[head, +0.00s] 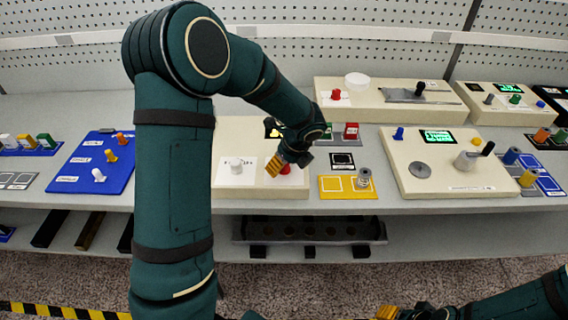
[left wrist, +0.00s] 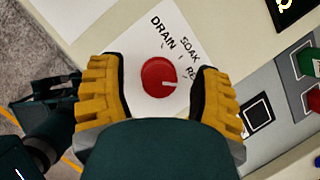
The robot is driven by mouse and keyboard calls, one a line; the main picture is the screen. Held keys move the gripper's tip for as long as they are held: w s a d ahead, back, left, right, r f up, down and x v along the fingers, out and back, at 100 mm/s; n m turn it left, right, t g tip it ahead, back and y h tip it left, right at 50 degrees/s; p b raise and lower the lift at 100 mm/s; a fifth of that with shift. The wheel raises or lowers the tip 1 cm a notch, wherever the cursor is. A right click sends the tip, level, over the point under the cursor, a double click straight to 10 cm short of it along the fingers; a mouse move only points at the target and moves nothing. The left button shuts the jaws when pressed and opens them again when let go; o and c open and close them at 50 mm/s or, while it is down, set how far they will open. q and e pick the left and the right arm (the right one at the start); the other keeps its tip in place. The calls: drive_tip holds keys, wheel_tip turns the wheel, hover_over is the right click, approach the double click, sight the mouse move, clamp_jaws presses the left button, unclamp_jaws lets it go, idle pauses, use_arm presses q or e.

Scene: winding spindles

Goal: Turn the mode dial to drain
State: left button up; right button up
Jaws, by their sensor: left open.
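The red mode dial (left wrist: 157,76) sits on a white label plate (left wrist: 140,40) in the left wrist view. The words DRAIN, SOAK and one starting with RE, partly hidden by a finger, run around it. The dial's white pointer line aims to the right, toward the RE side and away from DRAIN. My left gripper (left wrist: 158,82) is open, with one yellow finger on either side of the dial. I cannot tell whether they touch it. In the head view the red dial (head: 286,169) is partly hidden by my left gripper (head: 280,163). My right gripper (head: 400,312) is cut off at the bottom edge.
A white knob (head: 236,165) stands left of the dial on the same cream panel (head: 240,134). A yellow plate (head: 335,190) and a black-framed square (head: 342,161) lie to the right. Green (left wrist: 308,62) and red switches stand nearby. A blue panel (head: 85,170) lies left.

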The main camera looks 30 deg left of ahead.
use_arm(q)
clamp_jaws()
drive_tip(key=shift+n, duration=0.3)
idle(0.3)
drive_tip(key=n+g+p, duration=0.2)
drive_tip(key=n, duration=0.4)
drive_tip(key=n+g+p, duration=0.1)
drive_tip(key=n, duration=0.2)
drive_tip(key=shift+g+h+p, duration=0.3)
drive_tip(key=n+g+h+p, duration=0.1)
drive_tip(key=n, duration=0.3)
drive_tip(key=shift+f, duration=0.1)
drive_tip(key=shift+s+n+g+h+p, duration=0.1)
drive_tip(key=shift+n+g+h+p, duration=0.2)
drive_tip(key=shift+n, duration=0.75)
drive_tip(key=shift+n+g+h+p, duration=0.1)
drive_tip(key=shift+n+h+p, duration=0.3)
drive_tip(key=shift+n, duration=0.65)
drive_tip(key=shift+f, duration=0.1)
